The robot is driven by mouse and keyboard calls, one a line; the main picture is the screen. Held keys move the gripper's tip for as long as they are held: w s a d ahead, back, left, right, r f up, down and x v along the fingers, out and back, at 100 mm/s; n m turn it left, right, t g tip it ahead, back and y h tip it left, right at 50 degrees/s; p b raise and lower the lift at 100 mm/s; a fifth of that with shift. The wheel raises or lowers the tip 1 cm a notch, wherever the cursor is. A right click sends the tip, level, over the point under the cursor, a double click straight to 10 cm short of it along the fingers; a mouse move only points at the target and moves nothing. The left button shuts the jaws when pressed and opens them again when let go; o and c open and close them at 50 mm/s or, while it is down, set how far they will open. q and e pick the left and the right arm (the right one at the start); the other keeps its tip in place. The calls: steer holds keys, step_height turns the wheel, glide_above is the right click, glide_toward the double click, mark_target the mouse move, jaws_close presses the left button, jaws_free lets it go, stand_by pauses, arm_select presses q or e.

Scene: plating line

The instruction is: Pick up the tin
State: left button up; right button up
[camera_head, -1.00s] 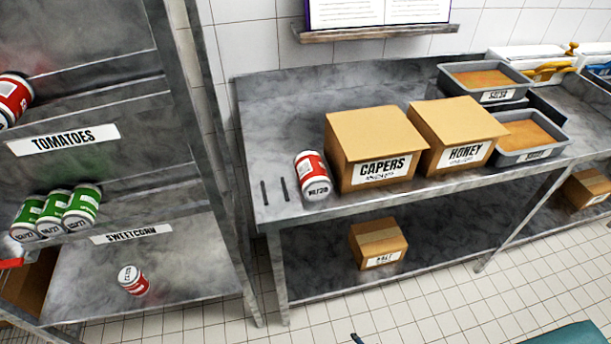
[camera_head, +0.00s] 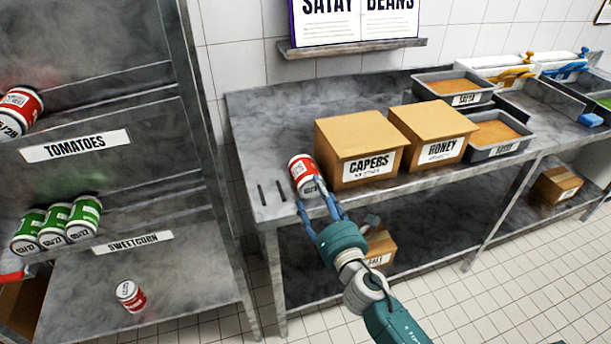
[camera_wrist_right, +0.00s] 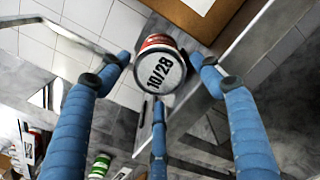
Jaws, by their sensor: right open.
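My left gripper is not in view.
Boxes of capers (camera_head: 350,135) and honey (camera_head: 435,125) stand right of the tin. The left shelf unit (camera_head: 160,265) holds green tins (camera_head: 55,225) and other red tins (camera_head: 131,295). A carton (camera_head: 378,248) is on the under-shelf.

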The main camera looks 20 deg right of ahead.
mark_target(313, 187)
steer(key=w, duration=0.6)
steer(key=shift+a+p, duration=0.15)
steer(key=shift+p, duration=0.25)
steer(key=shift+r, duration=0.1)
steer(key=c, duration=1.1)
steer(key=shift+r, duration=0.1)
steer(key=c, duration=0.4)
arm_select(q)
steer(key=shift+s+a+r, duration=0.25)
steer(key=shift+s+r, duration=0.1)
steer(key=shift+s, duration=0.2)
arm_select(e)
steer(key=shift+o, duration=0.2)
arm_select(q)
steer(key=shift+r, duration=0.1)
arm_select(e)
steer(key=shift+r, duration=0.1)
step_height(313, 187, up, 10)
steer(key=p, duration=0.5)
steer(key=shift+f, duration=0.25)
arm_select(q)
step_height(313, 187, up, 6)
steer(key=p, duration=0.1)
arm_select(e)
step_height(313, 187, up, 10)
steer(key=shift+r, duration=0.15)
